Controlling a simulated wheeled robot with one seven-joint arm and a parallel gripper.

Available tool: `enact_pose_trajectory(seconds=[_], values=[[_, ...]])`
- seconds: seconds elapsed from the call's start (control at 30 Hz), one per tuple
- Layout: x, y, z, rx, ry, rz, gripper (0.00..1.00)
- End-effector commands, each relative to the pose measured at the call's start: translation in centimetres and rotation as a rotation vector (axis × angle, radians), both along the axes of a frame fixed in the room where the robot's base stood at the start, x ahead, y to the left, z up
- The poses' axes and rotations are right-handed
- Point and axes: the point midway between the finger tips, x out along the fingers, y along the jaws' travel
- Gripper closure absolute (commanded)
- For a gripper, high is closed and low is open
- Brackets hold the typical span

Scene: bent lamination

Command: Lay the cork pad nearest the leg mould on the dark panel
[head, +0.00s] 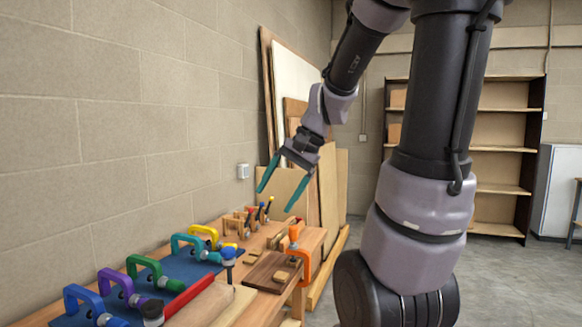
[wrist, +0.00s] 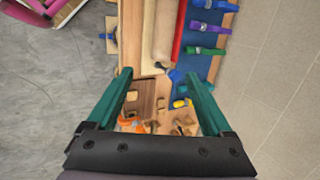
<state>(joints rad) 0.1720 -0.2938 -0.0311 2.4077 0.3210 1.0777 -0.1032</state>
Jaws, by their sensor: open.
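My gripper (head: 277,198) is open and empty, high above the far part of the bench; its two green fingers also show in the wrist view (wrist: 160,76). The dark panel (head: 261,279) lies flat on the bench, and it shows between the fingers in the wrist view (wrist: 143,92). A long, rounded tan form (head: 205,304), which looks like the leg mould, lies on the near side of the panel. A small tan piece (head: 282,276) shows at the panel's right part, by the orange clamp. The cork pads are too small to tell apart surely.
An orange clamp (head: 303,262) stands at the bench's right edge. Several coloured clamps, among them a green one (head: 143,268), stand along the blue mat (head: 182,268) by the wall. Wooden clamps (head: 237,222) stand at the far end. Boards lean on the wall behind.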

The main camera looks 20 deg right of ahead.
Motion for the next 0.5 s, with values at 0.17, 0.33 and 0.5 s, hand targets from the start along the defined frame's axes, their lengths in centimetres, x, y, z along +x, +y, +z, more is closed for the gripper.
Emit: enact_pose_trajectory(seconds=[0.17, 0.33, 0.5], values=[[-3.9, 0.4, 3.8, -0.213, -0.216, 0.134, 0.15], [-6.2, 0.1, 6.0, -0.349, -0.365, 0.201, 0.15], [-7.0, -0.2, 6.9, -0.403, -0.426, 0.224, 0.15]])
